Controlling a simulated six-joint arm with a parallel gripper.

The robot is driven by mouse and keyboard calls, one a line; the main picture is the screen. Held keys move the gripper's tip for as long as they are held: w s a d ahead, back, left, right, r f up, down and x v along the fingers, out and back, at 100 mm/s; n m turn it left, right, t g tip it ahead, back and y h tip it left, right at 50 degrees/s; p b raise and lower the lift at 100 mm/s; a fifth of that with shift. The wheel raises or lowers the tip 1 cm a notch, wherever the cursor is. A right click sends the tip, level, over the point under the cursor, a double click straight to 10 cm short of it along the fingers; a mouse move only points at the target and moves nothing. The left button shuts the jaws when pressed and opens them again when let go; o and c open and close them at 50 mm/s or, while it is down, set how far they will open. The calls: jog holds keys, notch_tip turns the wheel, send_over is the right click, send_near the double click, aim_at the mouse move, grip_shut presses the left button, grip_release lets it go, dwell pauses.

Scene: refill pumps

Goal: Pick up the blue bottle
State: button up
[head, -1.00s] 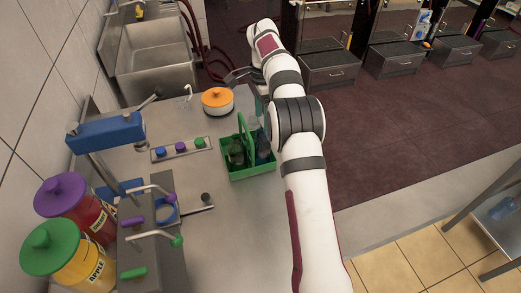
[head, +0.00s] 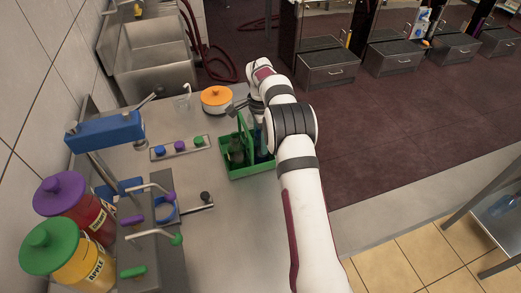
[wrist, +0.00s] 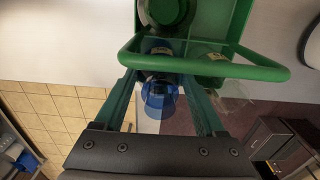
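The blue bottle (wrist: 158,97) stands in the green carrier (head: 240,173), at the right side in the head view, where it is partly hidden behind my arm. In the wrist view the carrier's handle (wrist: 265,72) crosses in front of part of the bottle. My gripper (wrist: 160,80) is open, with one finger on each side of the bottle. Narrow gaps seem to show between the fingers and the bottle; contact cannot be made out. A dark green bottle (head: 236,152) stands in the carrier's left part.
An orange-lidded pot (head: 216,98) stands behind the carrier. A strip with blue, purple and green knobs (head: 180,149) lies to its left. The counter in front of the carrier is clear.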

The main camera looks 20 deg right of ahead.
grip_shut()
jog(key=shift+r, duration=0.1)
jog(key=r, duration=0.4)
jog(key=shift+s+d+r, duration=0.2)
jog(key=shift+d+r, duration=0.1)
jog(key=s+d+r, duration=0.7)
jog(key=d+r, duration=0.1)
jog(key=r, duration=0.4)
jog(key=shift+r, duration=0.15)
jog(key=shift+s+d, duration=0.1)
